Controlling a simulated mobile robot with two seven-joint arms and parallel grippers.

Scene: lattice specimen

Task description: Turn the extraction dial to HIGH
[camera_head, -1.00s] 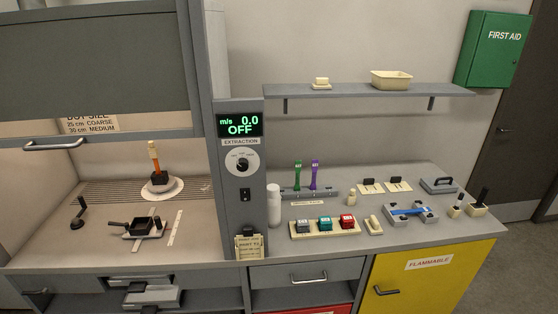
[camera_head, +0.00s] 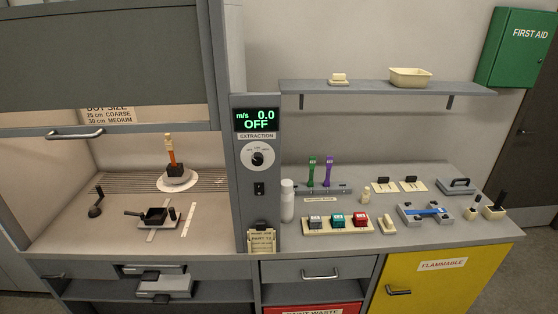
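The extraction dial (camera_head: 257,158) is a black knob on a round white plate, on the grey control column (camera_head: 243,205) beside the fume hood. Small markings ring the knob, too small to read. The display (camera_head: 256,120) above it reads "m/s 0.0 OFF" in green, with an "EXTRACTION" label under it. A black rocker switch (camera_head: 259,189) sits below the dial. Neither of my grippers shows in the head view.
The fume hood (camera_head: 100,60) with a partly raised sash is on the left. The bench (camera_head: 340,247) on the right holds a white bottle (camera_head: 287,202), coloured blocks and tools. A shelf (camera_head: 375,88) and green first aid box (camera_head: 515,48) are above. A yellow flammable cabinet (camera_head: 440,290) is below.

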